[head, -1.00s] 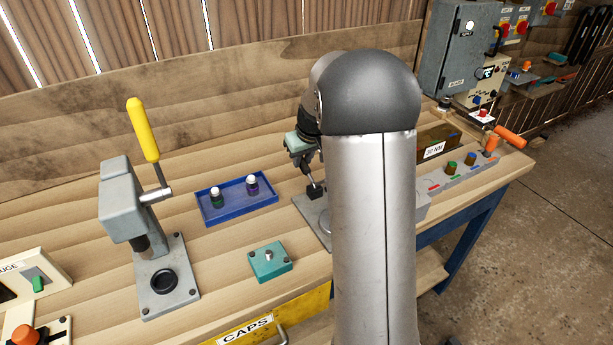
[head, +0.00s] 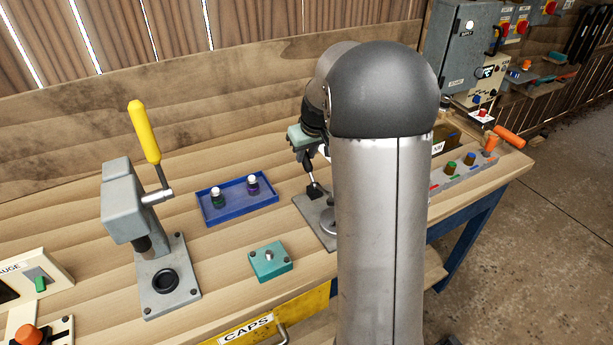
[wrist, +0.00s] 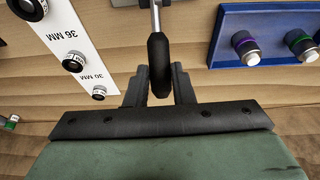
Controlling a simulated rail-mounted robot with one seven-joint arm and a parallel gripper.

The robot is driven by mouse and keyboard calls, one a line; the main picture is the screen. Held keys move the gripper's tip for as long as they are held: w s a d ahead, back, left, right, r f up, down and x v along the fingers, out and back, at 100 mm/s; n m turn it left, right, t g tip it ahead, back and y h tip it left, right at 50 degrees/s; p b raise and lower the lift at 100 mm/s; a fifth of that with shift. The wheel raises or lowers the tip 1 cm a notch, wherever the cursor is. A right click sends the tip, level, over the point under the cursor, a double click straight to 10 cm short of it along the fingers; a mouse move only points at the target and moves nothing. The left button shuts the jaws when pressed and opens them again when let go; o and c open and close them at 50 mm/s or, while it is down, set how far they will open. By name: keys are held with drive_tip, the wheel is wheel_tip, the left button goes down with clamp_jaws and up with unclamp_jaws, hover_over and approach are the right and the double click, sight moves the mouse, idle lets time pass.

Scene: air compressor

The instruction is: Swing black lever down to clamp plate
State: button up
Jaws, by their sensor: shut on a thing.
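The black lever shows in the wrist view as a black grip (wrist: 158,66) on a thin metal rod. My gripper (wrist: 159,84) is shut on this grip, with one finger on each side. In the head view my gripper (head: 304,156) is partly hidden behind my arm, and the lever's rod (head: 310,172) slopes up from a black block to it. The lever stands raised on a grey base plate (head: 307,208). A round grey disc (head: 329,228) on the base plate is partly covered by my arm. I cannot tell which part is the clamped plate.
A blue tray (head: 237,201) with two small bottles lies left of the lever. A teal block (head: 268,262) is in front of it. A press with a yellow handle (head: 145,132) stands further left. A white strip with size labels (wrist: 83,45) shows in the wrist view.

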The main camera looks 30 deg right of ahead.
drive_tip(key=shift+s+r, duration=0.65)
drive_tip(key=shift+s, duration=0.2)
drive_tip(key=shift+s+r, duration=0.1)
drive_tip(key=shift+s, duration=0.05)
drive_tip(key=o, duration=1)
drive_tip(key=p+v, duration=0.2)
drive_tip(key=v, duration=0.5)
drive_tip(key=shift+p, duration=0.35)
